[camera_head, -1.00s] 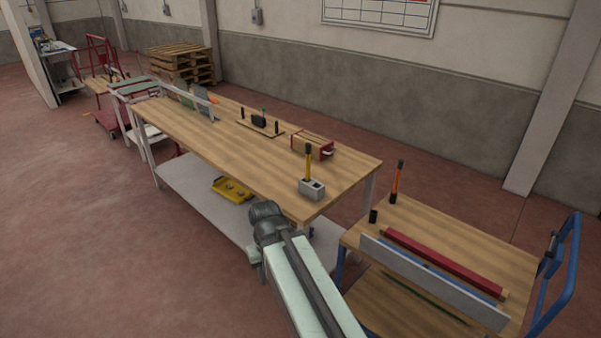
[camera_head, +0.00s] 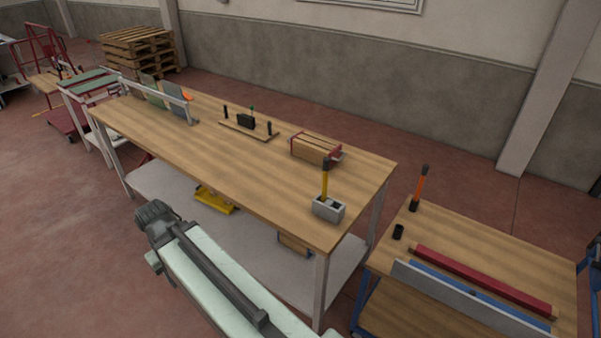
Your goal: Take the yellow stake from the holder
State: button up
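The yellow stake (camera_head: 325,182) with a dark top stands upright in a grey block-shaped holder (camera_head: 328,210). The holder sits near the front right corner of the long wooden workbench (camera_head: 225,170). My arm reaches in from the bottom of the picture, and its dark end (camera_head: 155,220) is in front of the bench, left of the holder and well apart from it. The fingers cannot be made out, so I cannot tell if my gripper is open or shut.
A cart (camera_head: 480,252) at the right carries an orange stake (camera_head: 420,188), a black cup, and red and blue bars. A box (camera_head: 316,149) and a board with black pegs (camera_head: 248,130) lie on the bench. Pallets (camera_head: 138,52) stand behind.

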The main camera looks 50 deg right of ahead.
aim_at(326, 165)
jog(key=i, duration=0.85)
jog(key=z, duration=0.4)
